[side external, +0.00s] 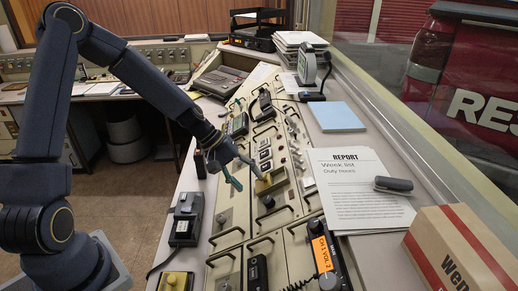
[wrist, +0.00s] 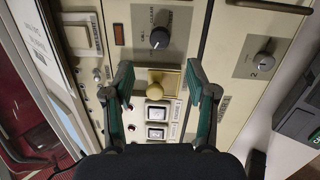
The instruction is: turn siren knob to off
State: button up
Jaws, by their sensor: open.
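A yellow-brass knob on a yellow plate (wrist: 158,88) sits between my fingers in the wrist view; it also shows on the sloped console panel in the side view (side external: 268,184). A black round knob (wrist: 159,38) lies just beyond it, and shows in the side view too (side external: 268,201). In the side view my gripper (side external: 244,172) hangs over the panel.
White square buttons (wrist: 156,113) lie close to the yellow knob. A report sheet (side external: 350,195), a cardboard box (side external: 455,250) and an orange-display radio (side external: 322,254) stand around the panel. Several raised handles cross the panel.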

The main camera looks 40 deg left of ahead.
jog(key=shift+v, duration=1.7)
jog(key=s+d+r+m+t+y, duration=0.1)
jog(key=s+d+r+m+y, duration=0.2)
jog(key=r, duration=0.4)
jog(key=s+d+r+m+t+y, duration=0.1)
jog(key=s+d+r+m, duration=0.3)
jog(key=r, duration=0.4)
jog(key=s+a+r+m+y, duration=0.1)
jog(key=s+a, duration=0.6)
jog(key=s, duration=0.7)
jog(key=shift+a+r+m+y, duration=0.2)
jog(key=shift+r+m+y, duration=0.05)
jog(key=shift+m+y, duration=0.4)
